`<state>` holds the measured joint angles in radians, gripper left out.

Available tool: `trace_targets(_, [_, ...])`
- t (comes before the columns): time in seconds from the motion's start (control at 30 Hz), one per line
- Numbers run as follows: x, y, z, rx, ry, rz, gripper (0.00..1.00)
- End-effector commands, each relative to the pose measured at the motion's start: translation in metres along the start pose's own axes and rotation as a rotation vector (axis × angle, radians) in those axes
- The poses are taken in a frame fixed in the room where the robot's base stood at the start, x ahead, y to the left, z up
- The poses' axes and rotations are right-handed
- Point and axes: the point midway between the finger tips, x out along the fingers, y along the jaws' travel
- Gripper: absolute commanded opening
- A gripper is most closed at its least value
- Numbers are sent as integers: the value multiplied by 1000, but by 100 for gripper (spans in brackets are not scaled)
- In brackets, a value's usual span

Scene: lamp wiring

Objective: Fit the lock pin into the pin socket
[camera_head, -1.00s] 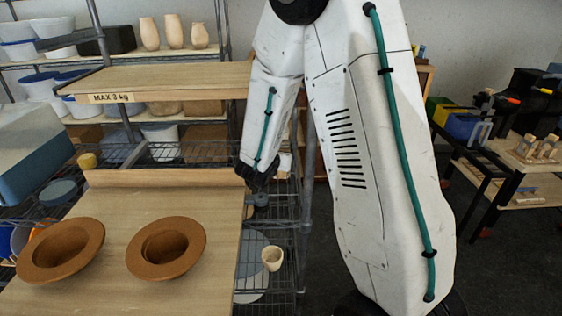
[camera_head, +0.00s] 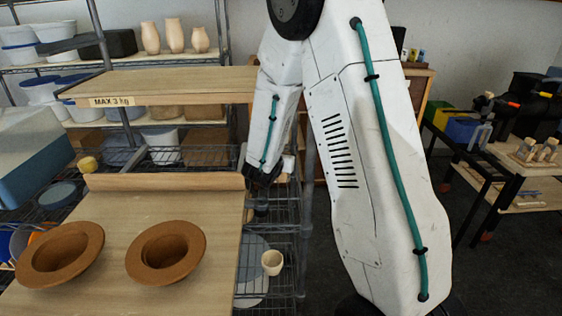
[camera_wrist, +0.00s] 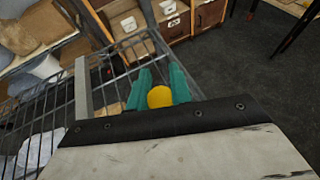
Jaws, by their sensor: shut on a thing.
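My gripper (camera_wrist: 159,90) shows in the wrist view with its two teal fingers shut on a round yellow thing. The yellow thing looks like the head of the lock pin (camera_wrist: 160,97); its shaft is hidden. In the head view the dark wrist end of my arm is just right of the wooden shelf's back ledge, by the wire rack. The fingers and the held pin cannot be made out there. I cannot pick out the pin socket in either view.
The wooden shelf (camera_head: 110,225) holds two brown hat-shaped pots (camera_head: 60,252). A higher board (camera_head: 180,82) is labelled MAX 3 kg. A small cream cup (camera_head: 272,262) stands on the wire rack to the right. A grey upright bar (camera_wrist: 82,88) is left of my fingers.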

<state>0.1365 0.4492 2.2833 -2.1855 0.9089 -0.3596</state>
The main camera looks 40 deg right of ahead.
Motion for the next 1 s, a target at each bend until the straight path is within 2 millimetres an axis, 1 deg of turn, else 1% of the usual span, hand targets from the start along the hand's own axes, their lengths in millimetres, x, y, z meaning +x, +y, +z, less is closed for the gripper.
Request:
trace_targets(0.13, [-4, 0, 10, 2, -2, 1, 0])
trace_targets(0.27, [-10, 0, 25, 4, -3, 1, 0])
trace_targets(0.53, [-27, 0, 66, 5, -5, 2, 0])
trace_targets(0.67, [-52, 1, 54, -2, 0, 4, 0])
trace_targets(0.77, [-74, 1, 44, -2, 0, 6, 0])
trace_targets(1.0, [-137, 2, 18, -2, -1, 7, 0])
